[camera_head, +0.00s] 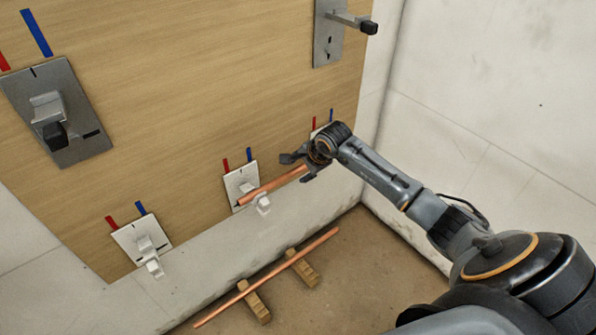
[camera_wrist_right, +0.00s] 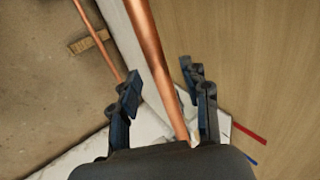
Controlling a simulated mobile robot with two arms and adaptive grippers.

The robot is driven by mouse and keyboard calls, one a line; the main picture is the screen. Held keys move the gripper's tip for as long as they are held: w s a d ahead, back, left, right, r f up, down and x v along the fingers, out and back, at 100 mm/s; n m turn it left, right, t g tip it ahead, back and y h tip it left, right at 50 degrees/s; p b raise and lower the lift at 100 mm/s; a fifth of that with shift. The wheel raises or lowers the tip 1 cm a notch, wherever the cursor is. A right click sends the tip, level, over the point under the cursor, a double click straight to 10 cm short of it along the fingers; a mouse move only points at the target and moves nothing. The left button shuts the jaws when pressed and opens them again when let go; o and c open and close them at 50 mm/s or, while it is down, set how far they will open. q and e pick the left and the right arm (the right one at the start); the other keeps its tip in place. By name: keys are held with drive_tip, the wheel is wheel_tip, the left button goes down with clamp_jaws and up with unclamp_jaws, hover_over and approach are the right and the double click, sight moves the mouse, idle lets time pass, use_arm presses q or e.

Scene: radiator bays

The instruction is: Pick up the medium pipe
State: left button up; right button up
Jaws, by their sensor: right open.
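A copper pipe (camera_head: 272,185) runs in front of the lower part of the wooden board. Its left end is at the middle white bracket plate (camera_head: 237,180), and its right end is hidden behind my right gripper (camera_head: 298,163). In the right wrist view the pipe (camera_wrist_right: 150,50) passes between the two spread fingers of my right gripper (camera_wrist_right: 163,97), with gaps on both sides. A longer copper pipe (camera_head: 270,276) lies low on wooden blocks. I cannot tell which pipe is the medium one. My left gripper is not in view.
Two wooden blocks (camera_head: 302,268) stand on the brown floor (camera_head: 350,270). Another white bracket plate (camera_head: 140,240) is at lower left. Grey plates with levers are on the board at left (camera_head: 75,135) and top (camera_head: 325,40). A white wall (camera_head: 500,90) bounds the right side.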

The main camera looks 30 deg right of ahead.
drive_tip(key=shift+c, duration=0.2)
clamp_jaws()
drive_tip(key=shift+r, duration=0.15)
